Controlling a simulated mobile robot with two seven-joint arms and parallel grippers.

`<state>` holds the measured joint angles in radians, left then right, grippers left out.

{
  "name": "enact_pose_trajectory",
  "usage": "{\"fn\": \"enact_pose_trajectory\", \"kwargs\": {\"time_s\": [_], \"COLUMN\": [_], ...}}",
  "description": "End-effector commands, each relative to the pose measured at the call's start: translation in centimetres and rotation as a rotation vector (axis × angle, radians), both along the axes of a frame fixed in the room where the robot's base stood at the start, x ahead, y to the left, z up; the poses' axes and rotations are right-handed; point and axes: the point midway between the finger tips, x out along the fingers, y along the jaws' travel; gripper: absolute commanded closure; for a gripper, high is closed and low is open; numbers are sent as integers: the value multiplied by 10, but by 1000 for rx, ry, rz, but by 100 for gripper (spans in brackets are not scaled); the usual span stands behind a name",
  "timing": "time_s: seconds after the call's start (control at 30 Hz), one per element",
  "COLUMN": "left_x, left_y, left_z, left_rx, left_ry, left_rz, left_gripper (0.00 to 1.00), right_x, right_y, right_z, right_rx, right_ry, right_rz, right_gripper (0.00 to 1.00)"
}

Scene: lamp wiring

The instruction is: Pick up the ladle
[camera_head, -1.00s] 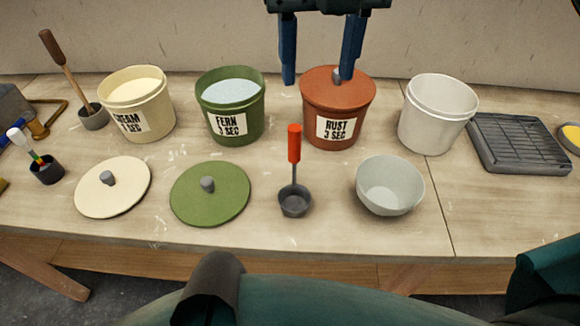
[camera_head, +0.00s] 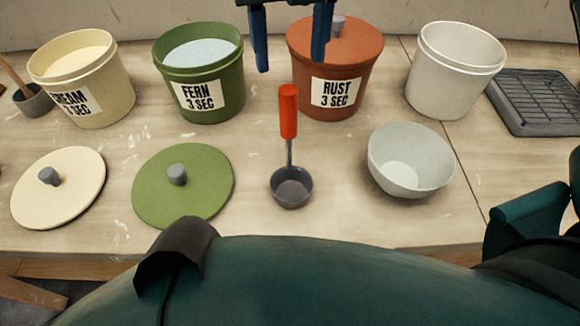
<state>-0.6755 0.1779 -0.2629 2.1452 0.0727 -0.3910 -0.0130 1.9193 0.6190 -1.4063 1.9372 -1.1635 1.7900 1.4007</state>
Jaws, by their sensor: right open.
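The ladle stands upright in the camera_head view, with a red handle (camera_head: 288,111) on a thin grey stem and a dark grey cup (camera_head: 292,188) on the table. My right gripper (camera_head: 291,64) hangs at the top of the view with two blue fingers pointing down. It is open and empty, in line with the ladle and apart from its handle. One finger shows in front of the rust bucket, the other left of it. The upper part of this gripper is cut off by the picture's top edge. My left gripper is not in view.
Behind stand the cream (camera_head: 98,93), fern (camera_head: 206,92), lidded rust (camera_head: 338,62) and white (camera_head: 450,88) buckets. A cream lid (camera_head: 75,200) and green lid (camera_head: 203,200) lie left of the ladle. A pale bowl (camera_head: 432,170) stands right, and a dark grill tray (camera_head: 545,100) lies beyond.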

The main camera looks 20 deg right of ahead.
Motion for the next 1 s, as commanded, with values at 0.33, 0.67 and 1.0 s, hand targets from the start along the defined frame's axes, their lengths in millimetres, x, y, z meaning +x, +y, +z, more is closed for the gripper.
{"fn": "enact_pose_trajectory", "kwargs": {"time_s": [0.33, 0.67, 1.0], "left_x": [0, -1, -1], "left_y": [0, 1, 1], "left_z": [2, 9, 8], "left_rx": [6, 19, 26], "left_ry": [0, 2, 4], "left_rz": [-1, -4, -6], "left_gripper": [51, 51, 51], "right_x": [0, 8, 8], "right_y": [0, -1, -1], "right_z": [-53, -89, -108], "right_rx": [-1, -2, 1], "right_ry": [1, 4, 1], "right_rz": [-1, -1, 0], "right_gripper": [51, 51, 51]}}
